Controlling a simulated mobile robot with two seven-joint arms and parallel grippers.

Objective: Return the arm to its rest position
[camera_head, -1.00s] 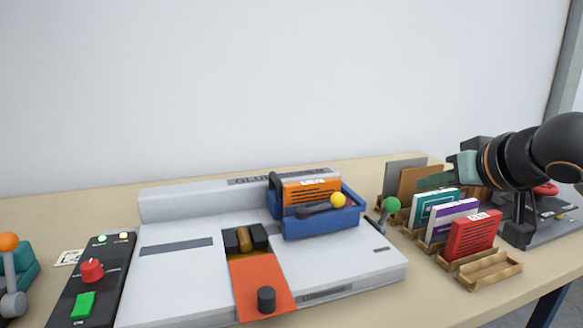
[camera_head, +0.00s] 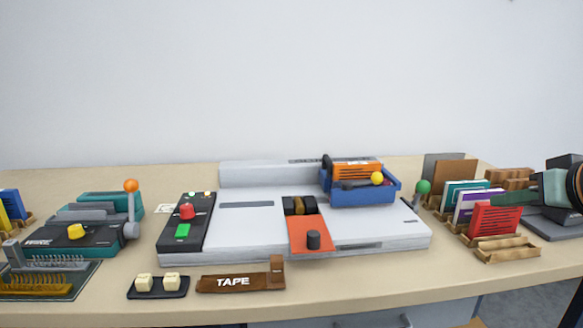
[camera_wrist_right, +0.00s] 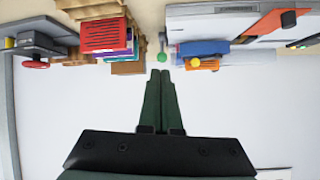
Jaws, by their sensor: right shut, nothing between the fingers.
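My right gripper (camera_head: 556,188) is at the far right edge of the head view, partly cut off by the frame. It is empty and clear of the things on the bench. In the right wrist view its two dark green fingers (camera_wrist_right: 160,100) lie together, shut with nothing between them. My left gripper is not in view.
The white binding machine (camera_head: 370,235) carries a blue tray (camera_head: 365,195). Wooden racks (camera_head: 508,250) with a red booklet (camera_head: 495,219) stand to its right, near my right gripper. The wall above is bare.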

